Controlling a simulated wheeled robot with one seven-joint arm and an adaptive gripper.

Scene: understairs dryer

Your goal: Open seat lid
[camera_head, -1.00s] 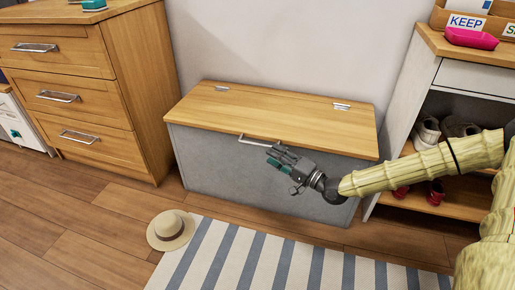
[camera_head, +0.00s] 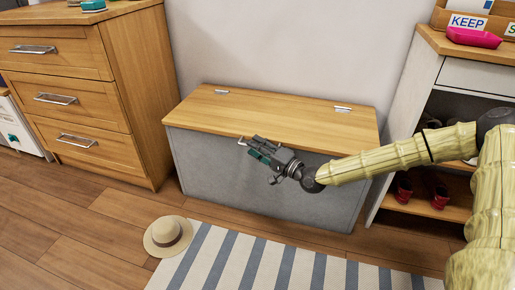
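The storage seat has a wooden lid (camera_head: 285,112) and a grey body (camera_head: 205,160), and stands against the wall. The lid lies flat and closed, with two metal hinges along its back edge. A silver handle (camera_head: 242,141) sits at the middle of the lid's front edge and is partly hidden by my gripper. My gripper (camera_head: 252,147) is at the front edge of the lid, with its fingers pointing left at the handle. The fingers look apart, but I cannot tell whether the handle is between them or whether they touch it.
A wooden drawer chest (camera_head: 75,95) stands at the left. A shoe shelf (camera_head: 440,55) stands close at the right. A straw hat (camera_head: 167,236) lies on the floor beside a striped rug (camera_head: 255,262). The wall behind the lid is bare.

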